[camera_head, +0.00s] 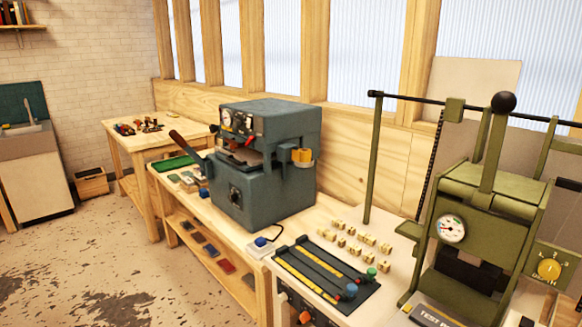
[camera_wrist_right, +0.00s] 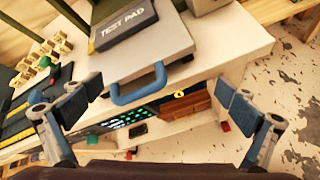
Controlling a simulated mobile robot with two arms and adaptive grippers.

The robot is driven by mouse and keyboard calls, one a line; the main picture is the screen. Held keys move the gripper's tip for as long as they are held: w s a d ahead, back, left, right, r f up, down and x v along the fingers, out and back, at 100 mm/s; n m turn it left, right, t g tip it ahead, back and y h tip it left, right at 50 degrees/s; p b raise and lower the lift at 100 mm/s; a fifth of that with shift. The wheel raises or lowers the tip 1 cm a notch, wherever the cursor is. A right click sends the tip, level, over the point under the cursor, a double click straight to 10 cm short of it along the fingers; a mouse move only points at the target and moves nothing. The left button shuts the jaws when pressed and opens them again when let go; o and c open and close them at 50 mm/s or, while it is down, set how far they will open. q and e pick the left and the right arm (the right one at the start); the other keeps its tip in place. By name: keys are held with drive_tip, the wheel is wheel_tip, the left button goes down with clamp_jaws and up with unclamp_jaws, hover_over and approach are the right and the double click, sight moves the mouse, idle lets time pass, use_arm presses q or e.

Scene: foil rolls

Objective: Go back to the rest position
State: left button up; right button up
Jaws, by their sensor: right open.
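My right gripper (camera_wrist_right: 157,90) shows in the right wrist view with its two fingers wide apart and nothing between them. I cannot tell how far the fingers are from the handle. The head view shows neither gripper. My left gripper is out of both views.
A green press with a gauge (camera_head: 452,229) stands at the right of the bench. Small cream-and-gold pieces (camera_head: 362,238) lie behind a black tray with yellow strips (camera_head: 311,274). A blue-grey machine (camera_head: 262,165) stands farther left. Open floor (camera_head: 120,262) lies left of the benches.

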drive_tip(key=s+a+f+m+g+y, duration=0.1)
drive_tip(key=s+a+f+m+y, duration=0.15)
drive_tip(key=s+m, duration=0.4)
drive_tip(key=s+a+f+m+g+y, duration=0.2)
drive_tip(key=s+a+m+y, duration=0.15)
drive_tip(key=s+m, duration=0.35)
drive_tip(key=s+a+f+m+g+y, duration=0.1)
drive_tip(key=s+a+f+m+y, duration=0.15)
drive_tip(key=s+m, duration=0.4)
drive_tip(key=s+f+n+g, duration=0.1)
drive_tip(key=s+f+n, duration=0.15)
drive_tip(key=f, duration=2.35)
drive_tip(key=s+d+f+g, duration=0.1)
drive_tip(key=s+d+f, duration=0.1)
drive_tip(key=s+f, duration=1.5)
drive_tip(key=shift+s+d+g, duration=0.3)
drive_tip(key=shift+s, duration=0.1)
drive_tip(key=shift+m+h, duration=0.25)
